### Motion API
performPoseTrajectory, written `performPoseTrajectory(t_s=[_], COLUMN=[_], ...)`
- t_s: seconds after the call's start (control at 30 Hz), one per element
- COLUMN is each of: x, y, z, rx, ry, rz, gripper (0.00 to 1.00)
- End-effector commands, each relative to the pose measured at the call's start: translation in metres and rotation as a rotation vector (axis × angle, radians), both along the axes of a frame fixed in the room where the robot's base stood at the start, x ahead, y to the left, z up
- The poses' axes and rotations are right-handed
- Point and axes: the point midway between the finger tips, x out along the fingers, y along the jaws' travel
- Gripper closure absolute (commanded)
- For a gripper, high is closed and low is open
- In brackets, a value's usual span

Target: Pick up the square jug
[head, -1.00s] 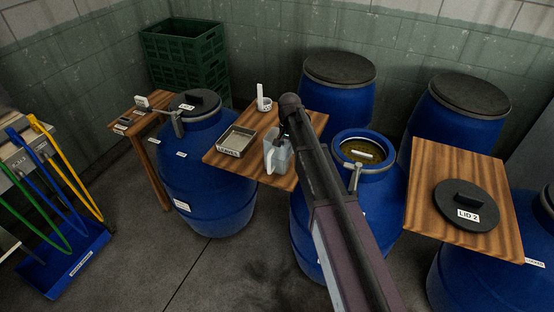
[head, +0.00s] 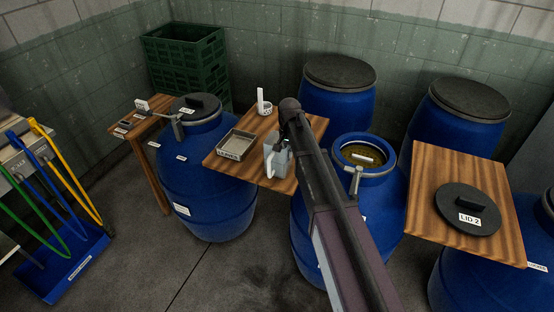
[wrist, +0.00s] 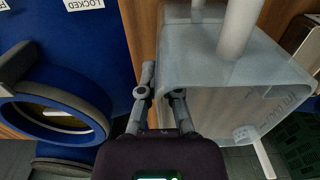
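The square jug (head: 280,164) is a grey, see-through vessel with a pale handle, at the front edge of the middle wooden board. In the wrist view the jug (wrist: 235,85) fills the upper right, its rim and walls close to my fingers. My gripper (wrist: 160,82) has its fingers apart at the jug's near left edge. The left finger is outside the wall; the right finger overlaps the jug's edge. I see a narrow gap and no clear grip. In the head view my arm hides much of the gripper.
A labelled metal tray (head: 237,145) and a white cup (head: 264,107) with an upright piece share the board. An open blue barrel (head: 381,178) stands right of my arm. LID 2 (head: 467,209) lies on the right board. A lidded barrel (head: 207,192) stands left.

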Motion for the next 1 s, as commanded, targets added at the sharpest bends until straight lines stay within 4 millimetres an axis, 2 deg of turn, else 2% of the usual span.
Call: performPoseTrajectory(t_s=[0.57, 1.0], x=[0.0, 0.0], y=[0.0, -0.001], z=[0.003, 0.029], rx=[0.001, 0.001], ry=[0.0, 0.0], rz=[-0.001, -0.001], gripper=[1.0, 1.0])
